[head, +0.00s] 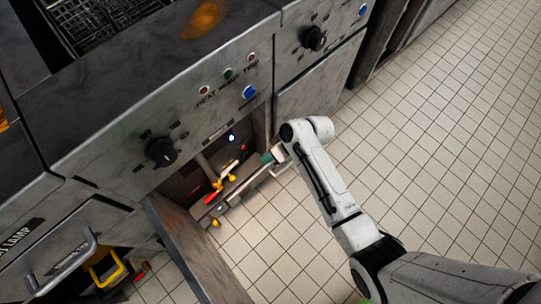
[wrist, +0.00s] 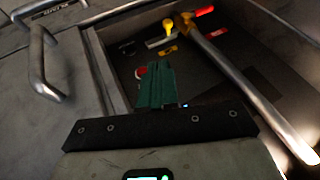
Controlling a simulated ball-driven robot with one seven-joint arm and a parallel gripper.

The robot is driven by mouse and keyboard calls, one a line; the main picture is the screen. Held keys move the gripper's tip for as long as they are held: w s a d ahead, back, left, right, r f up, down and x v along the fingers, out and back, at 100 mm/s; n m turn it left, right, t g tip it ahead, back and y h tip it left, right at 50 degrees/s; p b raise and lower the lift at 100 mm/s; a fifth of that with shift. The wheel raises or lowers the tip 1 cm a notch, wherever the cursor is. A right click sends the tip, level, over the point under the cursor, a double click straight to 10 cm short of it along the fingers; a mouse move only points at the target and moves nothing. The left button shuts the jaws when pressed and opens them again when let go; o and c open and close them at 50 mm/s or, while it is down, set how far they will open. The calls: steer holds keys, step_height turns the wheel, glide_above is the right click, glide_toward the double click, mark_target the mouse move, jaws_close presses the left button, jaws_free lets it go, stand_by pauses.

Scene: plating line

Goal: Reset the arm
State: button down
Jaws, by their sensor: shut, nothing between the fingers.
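My gripper (wrist: 156,72) shows in the wrist view as dark green fingers held together, with nothing between them. They point into an open cabinet (wrist: 225,85) below the appliance front. In the head view my arm comes in from the lower right, bends at its elbow and reaches down to the cabinet opening. The green of my gripper (head: 268,157) shows at that opening, but its fingertips are hard to make out there. A red round part shows beside the fingers in the wrist view; I cannot tell whether they touch it.
The open cabinet door (head: 190,255) stands left of the opening. A metal pipe (wrist: 250,88) with a yellow valve (wrist: 168,27) and red handle (wrist: 204,11) lies close to my gripper. A black knob (head: 160,151) is above. The tiled floor (head: 450,130) at right is clear.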

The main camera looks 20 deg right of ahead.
steer(key=shift+s+d+r, duration=0.1)
steer(key=shift+d+r, duration=0.2)
steer(key=shift+r, duration=0.15)
steer(key=s+d+r+m+g+h, duration=0.15)
steer(key=s+d+r, duration=0.25)
steer(key=s, duration=0.4)
steer(key=s+d+r+m+h, duration=0.1)
steer(key=s+d+r+h, duration=0.3)
steer(key=s, duration=0.3)
steer(key=s+d+r+m+h, duration=0.1)
steer(key=s+d+r+m, duration=0.1)
steer(key=s+d+r, duration=0.45)
step_height(320, 180, up, 15)
steer(key=s+a+p, duration=0.1)
steer(key=s+p, duration=0.1)
steer(key=p, duration=1.5)
steer(key=shift+a, duration=0.2)
